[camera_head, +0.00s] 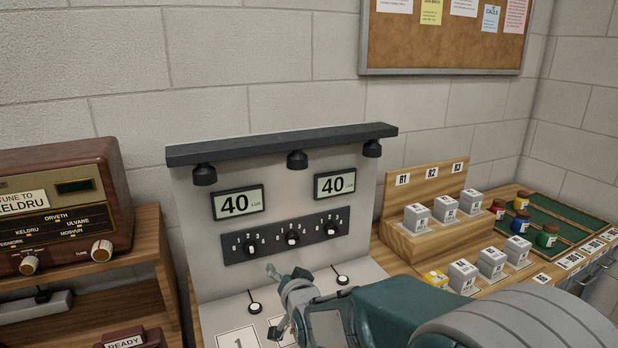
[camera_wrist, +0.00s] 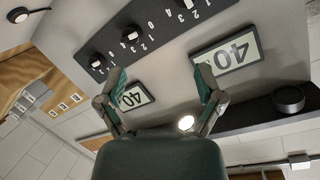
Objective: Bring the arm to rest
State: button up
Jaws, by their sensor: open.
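My gripper (camera_head: 276,298) is in front of the grey light panel (camera_head: 285,195), low and near its knob strip in the head view. My arm reaches in from the lower right. In the wrist view my gripper (camera_wrist: 160,80) has its two fingers wide apart with nothing between them, and the panel shows beyond them, rotated. Two displays, the left one (camera_head: 238,202) and the right one (camera_head: 335,184), both read 40. A black strip with three knobs (camera_head: 292,238) sits below them. Whether a finger touches the panel's base I cannot tell.
Push-buttons (camera_head: 255,307) and a card marked 1 (camera_head: 238,340) lie on the panel's base. Left is a brown radio (camera_head: 62,215) on a wooden shelf. Right are a wooden stepped stand (camera_head: 410,240) with white boxes and a green tray (camera_head: 570,222) with jars. A lamp bar (camera_head: 280,144) overhangs the panel.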

jog(key=s+d+r+g+h, duration=0.2)
jog(key=s+d+r, duration=0.25)
jog(key=d, duration=0.45)
jog(key=s+d+g+h, duration=0.1)
jog(key=s+d, duration=0.3)
jog(key=s, duration=0.4)
jog(key=s+d+n+g+h, duration=0.1)
jog(key=s+d+g, duration=0.2)
jog(key=s, duration=0.6)
jog(key=s+d+f+n+g+h, duration=0.1)
jog(key=s+d+g, duration=0.1)
jog(key=s+d, duration=0.4)
jog(key=s, duration=0.2)
jog(key=shift+s+d+h, duration=0.2)
jog(key=shift+s+h, duration=0.1)
jog(key=shift+s, duration=0.05)
